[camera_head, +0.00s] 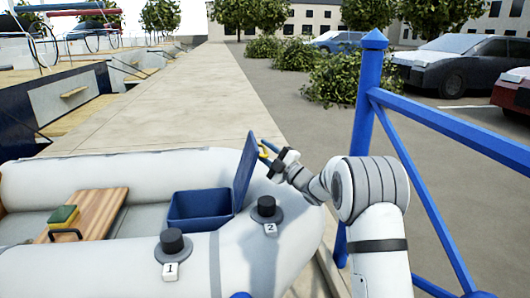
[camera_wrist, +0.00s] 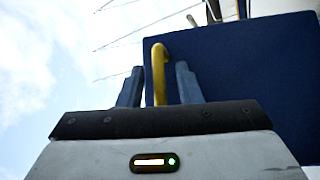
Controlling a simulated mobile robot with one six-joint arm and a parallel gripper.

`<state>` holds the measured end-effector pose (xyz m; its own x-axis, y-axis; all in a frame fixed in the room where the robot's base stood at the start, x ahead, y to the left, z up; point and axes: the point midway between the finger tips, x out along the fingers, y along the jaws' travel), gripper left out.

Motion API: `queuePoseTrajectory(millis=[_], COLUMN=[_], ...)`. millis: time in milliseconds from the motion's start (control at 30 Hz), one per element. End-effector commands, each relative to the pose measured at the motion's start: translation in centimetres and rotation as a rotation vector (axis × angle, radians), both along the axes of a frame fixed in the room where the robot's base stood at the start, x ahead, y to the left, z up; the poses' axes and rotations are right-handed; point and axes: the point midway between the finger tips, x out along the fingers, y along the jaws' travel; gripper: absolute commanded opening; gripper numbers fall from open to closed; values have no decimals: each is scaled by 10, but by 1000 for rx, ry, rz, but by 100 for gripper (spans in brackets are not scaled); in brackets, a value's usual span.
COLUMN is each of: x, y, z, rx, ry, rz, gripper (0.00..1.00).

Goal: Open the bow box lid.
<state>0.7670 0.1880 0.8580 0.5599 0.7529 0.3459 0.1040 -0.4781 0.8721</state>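The blue bow box (camera_head: 200,210) sits in the front of the grey inflatable boat, with its inside showing. Its blue lid (camera_head: 245,168) stands up steeply at the box's right side; it also fills much of the wrist view (camera_wrist: 250,75). A yellow handle (camera_head: 263,151) is on the lid's outer face. My gripper (camera_head: 270,159) is at this handle, right of the lid. In the wrist view, the handle (camera_wrist: 159,75) stands between the two fingers (camera_wrist: 158,88), with a narrow gap showing on each side. The gripper looks open around it.
Two dark knobs, labelled 1 (camera_head: 172,243) and 2 (camera_head: 266,207), stand on the boat's tube near the box. A wooden board (camera_head: 95,213) with a green-yellow sponge (camera_head: 63,216) lies left. A blue railing (camera_head: 365,110) rises close behind my arm.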

Motion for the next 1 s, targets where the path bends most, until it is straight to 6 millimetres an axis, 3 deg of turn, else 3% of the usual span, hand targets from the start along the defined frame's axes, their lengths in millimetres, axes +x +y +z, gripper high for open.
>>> queuePoseTrajectory(millis=[367,800,1000], x=[0,0,-5], y=[-1,0,23], z=[0,1,14], rx=[-1,-5,-131], ry=[0,-2,-30], rz=[-1,0,3], gripper=[0,0,0])
